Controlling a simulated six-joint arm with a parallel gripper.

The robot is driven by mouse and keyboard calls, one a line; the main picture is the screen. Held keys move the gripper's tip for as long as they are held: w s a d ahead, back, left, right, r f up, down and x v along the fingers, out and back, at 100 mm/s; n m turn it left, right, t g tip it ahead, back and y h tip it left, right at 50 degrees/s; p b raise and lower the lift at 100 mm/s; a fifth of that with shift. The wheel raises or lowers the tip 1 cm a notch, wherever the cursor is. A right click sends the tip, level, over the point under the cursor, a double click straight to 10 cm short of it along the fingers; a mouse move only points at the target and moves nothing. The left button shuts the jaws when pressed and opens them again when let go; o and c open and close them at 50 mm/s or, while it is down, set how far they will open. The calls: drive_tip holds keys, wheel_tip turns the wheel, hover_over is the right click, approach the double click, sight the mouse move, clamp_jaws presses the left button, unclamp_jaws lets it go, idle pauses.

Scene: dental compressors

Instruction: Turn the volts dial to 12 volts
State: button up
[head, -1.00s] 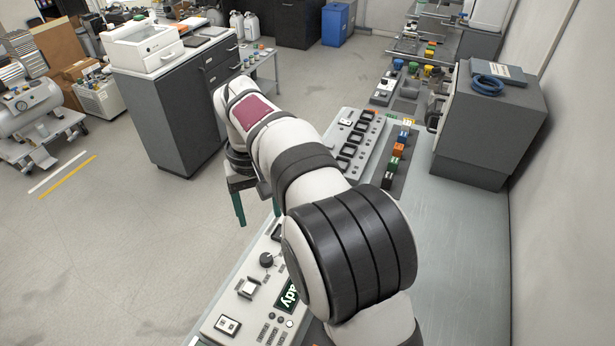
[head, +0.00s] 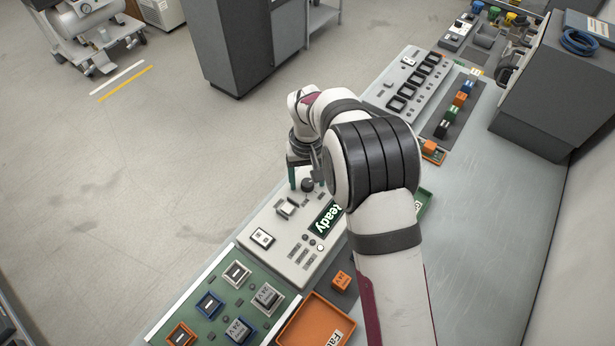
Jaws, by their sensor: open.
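A green board (head: 218,322) with several square modules lies in front of the panel, beside an orange tray (head: 293,341). Behind, a panel of black-framed meters (head: 405,90) stands near a strip of coloured blocks. A dark grey box (head: 540,110) is at right.

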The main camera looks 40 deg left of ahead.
drive_tip(key=shift+c, duration=0.2)
clamp_jaws()
drive_tip(key=m, duration=1.1)
drive_tip(key=shift+m, duration=0.3)
idle(0.6)
drive_tip(key=shift+o, duration=0.2)
unclamp_jaws()
